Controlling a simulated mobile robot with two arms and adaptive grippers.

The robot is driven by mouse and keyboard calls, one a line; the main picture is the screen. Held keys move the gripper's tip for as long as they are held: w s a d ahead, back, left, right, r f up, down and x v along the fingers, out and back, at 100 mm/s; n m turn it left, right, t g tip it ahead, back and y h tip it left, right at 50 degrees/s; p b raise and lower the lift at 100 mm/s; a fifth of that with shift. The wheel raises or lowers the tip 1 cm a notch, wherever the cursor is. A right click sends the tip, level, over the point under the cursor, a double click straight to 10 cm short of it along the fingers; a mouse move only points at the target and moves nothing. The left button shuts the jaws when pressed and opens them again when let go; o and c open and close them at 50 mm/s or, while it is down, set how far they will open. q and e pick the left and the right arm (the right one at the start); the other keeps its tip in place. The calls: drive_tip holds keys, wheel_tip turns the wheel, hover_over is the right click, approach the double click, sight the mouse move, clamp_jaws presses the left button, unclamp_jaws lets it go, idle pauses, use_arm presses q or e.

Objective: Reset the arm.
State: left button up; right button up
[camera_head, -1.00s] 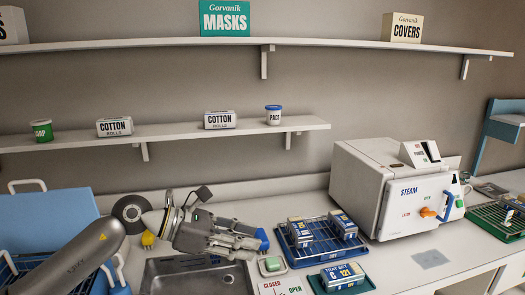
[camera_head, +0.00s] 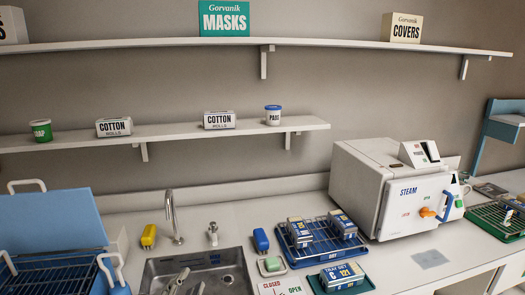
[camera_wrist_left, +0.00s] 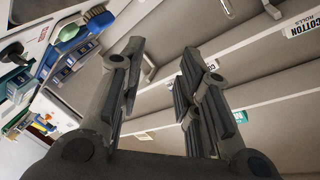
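My left gripper (camera_head: 187,281) shows only as two grey fingertips at the bottom edge of the head view, in front of the sink. In the left wrist view my left gripper (camera_wrist_left: 160,58) has its two fingers spread apart with nothing between them, so it is open and empty. The rest of my left arm is out of the head view. My right gripper is in neither view.
The sink (camera_head: 240,262) has a tall faucet (camera_head: 172,220). A blue rack (camera_head: 322,255) with boxes stands right of it, then the white steam sterilizer (camera_head: 395,200). A dish rack (camera_head: 55,270) is at left. The lower shelf (camera_head: 170,134) holds boxes and tubs.

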use_arm(q)
drive_tip(key=s+a+f+n+g, duration=0.2)
drive_tip(key=s+f+n+g, duration=0.2)
drive_tip(key=s+f+g, duration=0.55)
drive_tip(key=s+a+f+n+g, duration=0.2)
drive_tip(key=s+f+n+g, duration=0.25)
drive_tip(key=s+f, duration=1.2)
drive_tip(key=f, duration=0.9)
drive_tip(key=s+f, duration=0.3)
drive_tip(key=f, duration=0.8)
drive_tip(key=s+a+f+g, duration=0.1)
drive_tip(key=s+a+f, duration=0.1)
drive_tip(key=s+f, duration=1.4)
drive_tip(key=shift+s+a+g+y, duration=0.25)
drive_tip(key=shift+a+g+y, duration=0.05)
drive_tip(key=shift+y, duration=0.1)
